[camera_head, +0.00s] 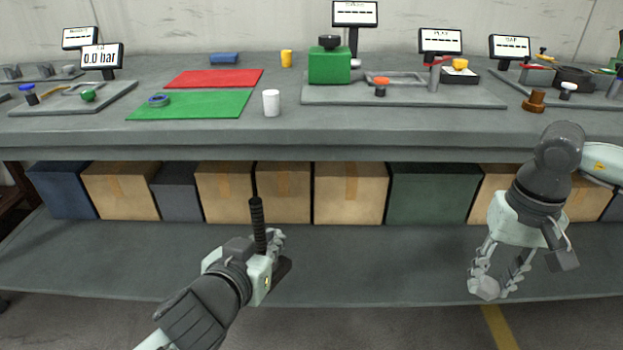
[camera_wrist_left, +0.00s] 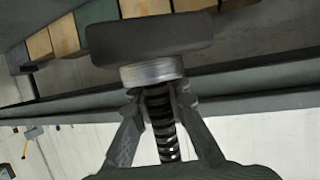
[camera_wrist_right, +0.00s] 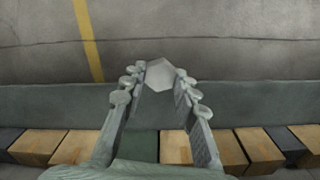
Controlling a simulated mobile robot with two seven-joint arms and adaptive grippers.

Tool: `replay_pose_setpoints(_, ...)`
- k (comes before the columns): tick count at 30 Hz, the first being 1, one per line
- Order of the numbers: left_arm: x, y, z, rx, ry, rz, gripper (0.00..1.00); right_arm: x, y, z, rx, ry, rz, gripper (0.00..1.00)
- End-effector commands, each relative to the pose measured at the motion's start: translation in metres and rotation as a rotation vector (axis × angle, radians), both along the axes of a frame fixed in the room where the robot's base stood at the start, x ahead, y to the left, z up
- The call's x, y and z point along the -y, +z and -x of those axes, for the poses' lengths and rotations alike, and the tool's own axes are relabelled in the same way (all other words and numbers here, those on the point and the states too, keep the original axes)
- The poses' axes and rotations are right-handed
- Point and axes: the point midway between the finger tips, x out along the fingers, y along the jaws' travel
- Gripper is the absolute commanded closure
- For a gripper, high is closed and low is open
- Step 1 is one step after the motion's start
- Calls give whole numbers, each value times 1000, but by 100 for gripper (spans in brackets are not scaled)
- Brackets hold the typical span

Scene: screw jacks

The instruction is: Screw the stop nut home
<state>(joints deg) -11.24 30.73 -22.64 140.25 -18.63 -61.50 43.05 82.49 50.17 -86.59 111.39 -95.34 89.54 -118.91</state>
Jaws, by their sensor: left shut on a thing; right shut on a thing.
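My left gripper (camera_head: 270,262) is shut on the screw jack, which has a black threaded spindle (camera_head: 257,225). In the left wrist view, the gripper's fingers (camera_wrist_left: 160,95) close around the jack beside a silver collar (camera_wrist_left: 152,72), with a wide dark base (camera_wrist_left: 150,36) beyond it. The spindle runs back between the fingers. My right gripper (camera_head: 498,288) is shut on a pale grey hexagonal nut (camera_head: 484,288). The nut also shows at the fingertips in the right wrist view (camera_wrist_right: 166,74). The nut and the jack are well apart.
A grey workbench (camera_head: 330,128) stands ahead, holding a red mat (camera_head: 213,78), a green mat (camera_head: 190,106), a white cup (camera_head: 271,103) and a green block (camera_head: 329,66). Several boxes (camera_head: 350,193) sit on the lower shelf (camera_head: 380,262). The space between my grippers is clear.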

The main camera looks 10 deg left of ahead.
Motion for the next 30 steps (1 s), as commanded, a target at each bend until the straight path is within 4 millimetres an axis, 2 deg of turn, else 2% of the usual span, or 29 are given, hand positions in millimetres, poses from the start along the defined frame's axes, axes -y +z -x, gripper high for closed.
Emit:
replay_pose_setpoints(5,18,6,2,10,-95,-1,100,0,1,0,0,0,0,95)
replay_pose_setpoints(18,110,14,14,13,-569,-1,100,0,1,0,0,-1,0,95)
replay_pose_setpoints(24,130,15,18,10,-673,1,100,0,1,0,0,-1,0,95)
replay_pose_setpoints(30,135,15,19,9,-698,2,100,0,1,0,0,-1,0,95)
